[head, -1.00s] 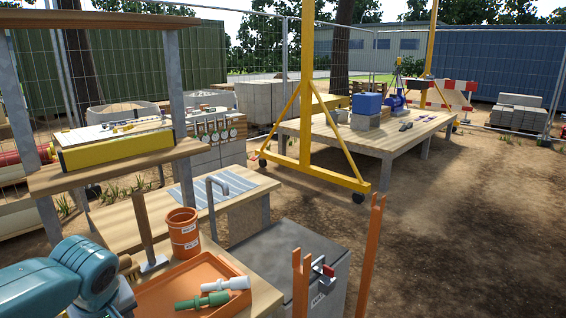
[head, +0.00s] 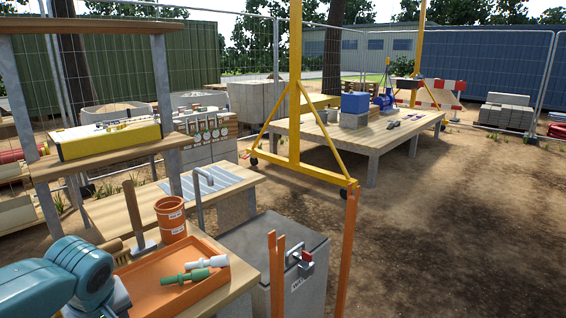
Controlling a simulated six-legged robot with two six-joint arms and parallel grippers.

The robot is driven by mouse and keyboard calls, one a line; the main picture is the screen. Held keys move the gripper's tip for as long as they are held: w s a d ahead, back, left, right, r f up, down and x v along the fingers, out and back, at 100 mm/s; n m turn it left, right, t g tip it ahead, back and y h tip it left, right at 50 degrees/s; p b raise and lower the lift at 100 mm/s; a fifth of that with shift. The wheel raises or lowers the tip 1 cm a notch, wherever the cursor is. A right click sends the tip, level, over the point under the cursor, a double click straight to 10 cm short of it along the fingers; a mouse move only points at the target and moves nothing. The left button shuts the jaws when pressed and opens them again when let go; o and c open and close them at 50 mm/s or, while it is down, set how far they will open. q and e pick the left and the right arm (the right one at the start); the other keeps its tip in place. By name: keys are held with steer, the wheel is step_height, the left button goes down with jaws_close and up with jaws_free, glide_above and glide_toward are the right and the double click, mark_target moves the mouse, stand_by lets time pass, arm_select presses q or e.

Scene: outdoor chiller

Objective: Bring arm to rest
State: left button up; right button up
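My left arm (head: 60,275), teal, comes in at the lower left. Its gripper does not show, so its fingers cannot be seen. My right arm and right gripper are not in view. Beside the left arm, an orange tray (head: 150,300) on the wooden bench holds a white-tipped handle (head: 208,262) and a green one (head: 183,276), lying side by side. An orange-brown pot (head: 171,218) stands behind the tray, with a wooden-handled tool (head: 135,218) upright to its left.
A grey box (head: 308,285) with a red-handled latch (head: 305,257) stands right of the bench, by orange posts (head: 347,255). A yellow gantry frame (head: 294,130) stands behind, near a low wooden table (head: 395,132). Open dirt ground (head: 450,230) lies to the right.

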arm_select(q)
steer(key=s+d+f+m+g+h+p, duration=0.1)
steer(key=s+d+f+m+h+p, duration=0.15)
steer(key=d+f, duration=0.6)
steer(key=s+d+f+m+g+h+p, duration=0.1)
steer(key=d+f+m+h+p, duration=0.2)
steer(key=d+f, duration=0.55)
steer(key=s+d+f+m+p, duration=0.1)
steer(key=s+d+f+p, duration=0.1)
steer(key=s+f, duration=0.3)
steer(key=s+d+f+m+g+h+p, duration=0.1)
steer(key=s+f, duration=0.4)
steer(key=s, duration=0.5)
steer(key=shift+d+p, duration=0.9)
steer(key=shift+d, duration=0.15)
steer(key=shift+s+m, duration=0.1)
steer(key=shift+m, duration=0.15)
